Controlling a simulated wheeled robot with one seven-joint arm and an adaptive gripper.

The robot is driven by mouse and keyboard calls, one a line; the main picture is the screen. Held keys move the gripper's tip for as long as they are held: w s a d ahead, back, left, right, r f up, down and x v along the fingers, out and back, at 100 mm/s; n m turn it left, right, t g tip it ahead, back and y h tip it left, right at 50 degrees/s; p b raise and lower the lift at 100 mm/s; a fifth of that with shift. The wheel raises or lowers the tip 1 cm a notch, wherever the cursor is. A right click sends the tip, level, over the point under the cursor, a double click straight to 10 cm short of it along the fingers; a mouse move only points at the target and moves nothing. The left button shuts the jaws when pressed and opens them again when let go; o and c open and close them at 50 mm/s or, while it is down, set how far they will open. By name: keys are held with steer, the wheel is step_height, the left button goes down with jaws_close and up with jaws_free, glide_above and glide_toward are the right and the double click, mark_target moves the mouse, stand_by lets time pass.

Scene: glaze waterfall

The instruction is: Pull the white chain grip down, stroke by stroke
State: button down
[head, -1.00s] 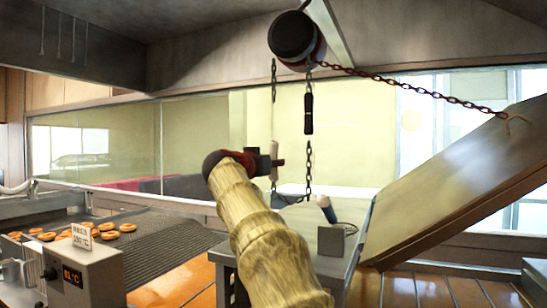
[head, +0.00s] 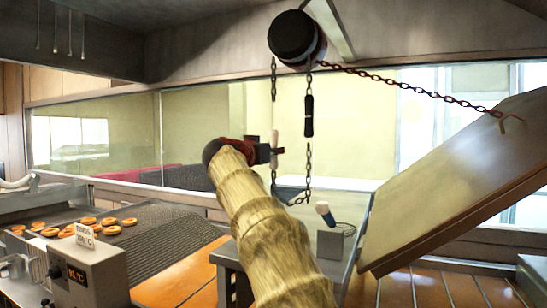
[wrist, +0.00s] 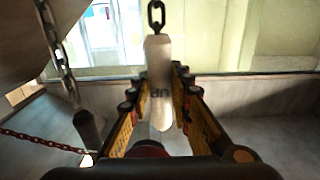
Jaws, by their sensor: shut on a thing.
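The white chain grip (head: 275,138) hangs on the left strand of the hoist chain, below the dark drum (head: 296,38). My gripper (head: 277,151) is shut on it from the left, and its top shows above the fingers. A black grip (head: 309,115) hangs on the right strand, higher than the white one. It also shows in the wrist view (wrist: 90,130), at lower left.
A rusty chain (head: 410,87) runs from the drum to a large tilted panel (head: 465,180) at right. A grey table (head: 338,272) with a small box (head: 330,244) stands below the chain loop. At left are a control box (head: 90,278) and a conveyor with ring pastries (head: 90,221).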

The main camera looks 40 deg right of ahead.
step_height(320, 180, up, 10)
steer(key=p, duration=0.6)
steer(key=shift+f, duration=0.15)
steer(key=c, duration=1.5)
jaws_free()
steer(key=shift+o, duration=0.2)
steer(key=b+v, duration=0.5)
steer(key=v, duration=0.4)
steer(key=shift+f, duration=0.1)
